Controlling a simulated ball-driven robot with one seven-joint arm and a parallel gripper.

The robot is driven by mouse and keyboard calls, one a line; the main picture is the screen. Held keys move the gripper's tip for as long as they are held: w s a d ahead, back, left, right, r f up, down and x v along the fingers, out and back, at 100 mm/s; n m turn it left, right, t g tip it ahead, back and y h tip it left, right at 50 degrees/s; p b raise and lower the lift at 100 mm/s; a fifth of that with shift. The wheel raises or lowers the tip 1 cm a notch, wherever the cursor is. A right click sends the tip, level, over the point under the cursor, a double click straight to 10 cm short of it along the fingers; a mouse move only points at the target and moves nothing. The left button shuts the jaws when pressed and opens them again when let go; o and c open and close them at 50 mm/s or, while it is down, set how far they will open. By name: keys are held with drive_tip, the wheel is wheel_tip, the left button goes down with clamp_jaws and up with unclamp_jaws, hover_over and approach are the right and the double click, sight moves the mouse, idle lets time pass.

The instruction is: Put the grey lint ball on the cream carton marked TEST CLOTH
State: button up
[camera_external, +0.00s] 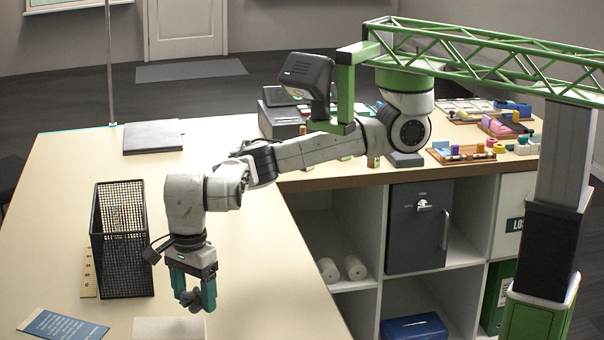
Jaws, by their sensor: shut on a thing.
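My gripper (193,294) points down over the front left part of the table, with its teal fingers shut on a small dark grey lump, which looks like the grey lint ball (190,300). The ball is held between the fingertips and appears above a pale cream block (168,329) at the bottom edge of the picture. This block may be the cream carton; only part of it shows and no marking can be read. The exact gap between ball and block cannot be told.
A tall black mesh basket (122,240) stands left of my gripper, beside a yellow ruler (88,268). A blue printed card (62,326) lies at the front left. A dark folder (152,136) lies farther back. The table (250,240) right of my gripper is clear.

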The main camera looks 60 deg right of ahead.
sight(193, 308)
drive_tip(key=shift+w+a+f+b, duration=0.2)
drive_tip(key=shift+a+f+b, duration=0.05)
drive_tip(key=shift+f+b, duration=0.2)
wheel_tip(193, 308, down, 3)
drive_tip(key=b, duration=0.3)
drive_tip(key=shift+r, duration=0.1)
drive_tip(key=shift+r, duration=0.1)
drive_tip(key=o, duration=1)
wheel_tip(193, 308, up, 12)
drive_tip(key=p, duration=1.2)
